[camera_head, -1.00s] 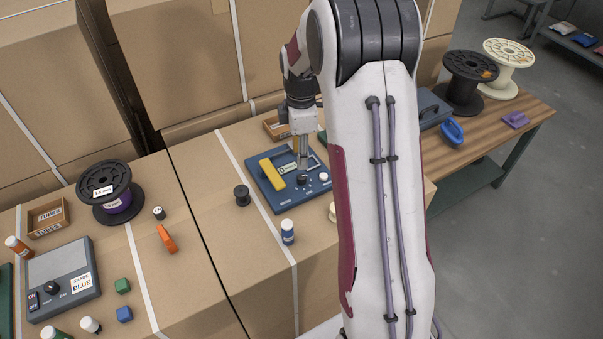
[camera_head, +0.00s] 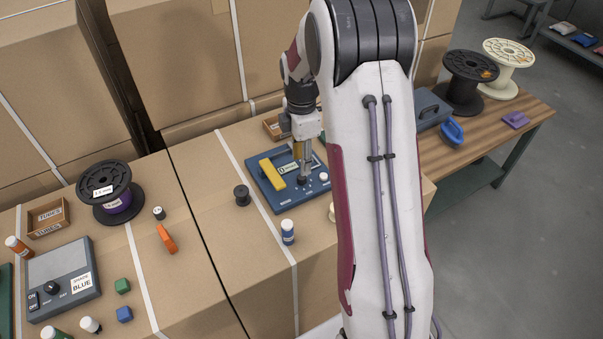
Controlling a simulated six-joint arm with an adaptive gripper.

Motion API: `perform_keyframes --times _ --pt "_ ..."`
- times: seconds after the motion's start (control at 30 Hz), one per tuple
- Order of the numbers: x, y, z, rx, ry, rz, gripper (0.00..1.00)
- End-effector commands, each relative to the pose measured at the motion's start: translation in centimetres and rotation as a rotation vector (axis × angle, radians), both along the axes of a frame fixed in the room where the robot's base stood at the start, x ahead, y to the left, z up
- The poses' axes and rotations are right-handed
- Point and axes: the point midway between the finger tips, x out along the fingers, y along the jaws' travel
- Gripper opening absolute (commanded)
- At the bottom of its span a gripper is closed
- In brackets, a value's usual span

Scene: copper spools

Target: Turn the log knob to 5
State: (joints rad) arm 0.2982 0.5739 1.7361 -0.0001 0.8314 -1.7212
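A blue panel (camera_head: 263,189) lies on the cardboard box in the middle, with a yellow bar handle (camera_head: 271,172), a white label, a small white knob (camera_head: 323,177) and a dark round knob (camera_head: 302,181). The dark knob's scale marks are too small to read. My gripper (camera_head: 304,172) points down over this dark knob, its fingertips at or just above the knob's top. I cannot tell whether they touch it or how far apart they are. A second black knob (camera_head: 51,287) sits on a grey panel (camera_head: 62,262) at the left, marked ON, OFF and BLUE.
A small black spool (camera_head: 242,195) and a blue-labelled bottle (camera_head: 288,232) stand near the blue panel. A large black spool (camera_head: 105,190), an orange clamp-like object (camera_head: 166,238) and small blocks lie left. My arm hides the area right of the panel.

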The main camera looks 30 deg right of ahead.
Motion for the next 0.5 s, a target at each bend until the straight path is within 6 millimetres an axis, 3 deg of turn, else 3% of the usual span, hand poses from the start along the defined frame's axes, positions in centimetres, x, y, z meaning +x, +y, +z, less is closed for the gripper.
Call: perform_keyframes --times 0.5 --pt "-0.1 0.0 -5.6 0.0 0.002 0.0 0.34"
